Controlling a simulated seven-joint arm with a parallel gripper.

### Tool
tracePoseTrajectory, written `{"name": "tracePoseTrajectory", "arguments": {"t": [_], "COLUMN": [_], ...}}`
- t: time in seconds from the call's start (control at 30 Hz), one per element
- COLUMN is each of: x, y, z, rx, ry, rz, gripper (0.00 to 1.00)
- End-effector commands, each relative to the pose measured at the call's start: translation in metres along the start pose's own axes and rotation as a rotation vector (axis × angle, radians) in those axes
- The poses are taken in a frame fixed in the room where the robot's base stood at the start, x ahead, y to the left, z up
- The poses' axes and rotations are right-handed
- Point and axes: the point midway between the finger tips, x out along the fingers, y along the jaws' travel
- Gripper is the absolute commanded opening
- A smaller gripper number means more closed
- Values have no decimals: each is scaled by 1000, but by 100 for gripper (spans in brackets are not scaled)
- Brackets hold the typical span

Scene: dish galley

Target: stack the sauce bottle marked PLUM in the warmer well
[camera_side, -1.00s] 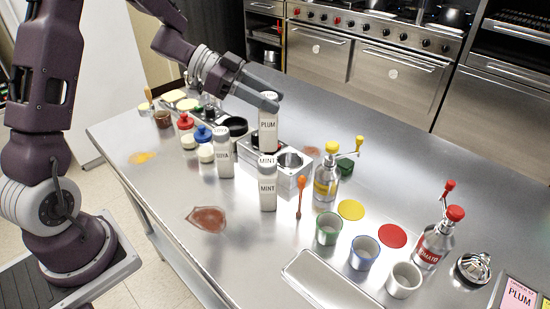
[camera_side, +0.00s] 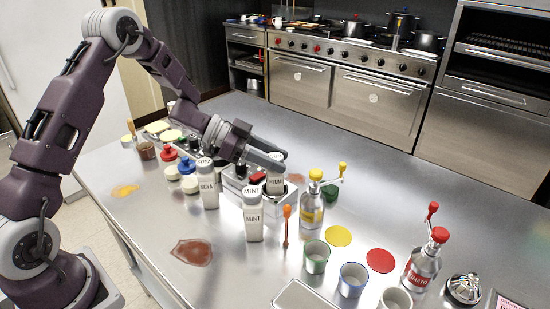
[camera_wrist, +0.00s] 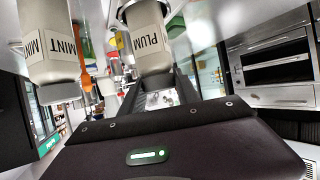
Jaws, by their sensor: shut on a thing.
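The PLUM bottle (camera_side: 275,184), white with a dark-lettered label, is upright in my gripper (camera_side: 277,162), which is shut on its upper part. It also shows in the wrist view (camera_wrist: 150,42). The bottle is at the right-hand well of the metal warmer (camera_side: 294,196). Its lower end seems hidden behind the well's rim; I cannot tell how deep it sits or whether it touches bottom. The MINT bottle (camera_side: 253,220) stands in front of the warmer, and the SOYA bottle (camera_side: 208,187) stands to its left.
A yellow-topped pump bottle (camera_side: 312,205) stands close right of the warmer, with an orange spoon (camera_side: 287,225) in front. Cups, including a green-rimmed one (camera_side: 316,257), and a TOMATO bottle (camera_side: 422,265) are farther right. Red and blue lidded jars (camera_side: 187,166) stand left.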

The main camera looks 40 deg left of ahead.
Motion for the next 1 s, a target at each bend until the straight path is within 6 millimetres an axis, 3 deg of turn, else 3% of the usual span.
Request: {"name": "tracePoseTrajectory", "arguments": {"t": [0.17,0.2,0.3,0.67,1.0], "x": [2,2,2,-1,-88], "y": [0,0,0,0,-1], "z": [5,5,5,-1,-1], "rx": [0,0,0,2,0], "ry": [1,0,0,0,-1], "rz": [0,0,0,-1,-4], "gripper": [0,42,60,60,60]}}
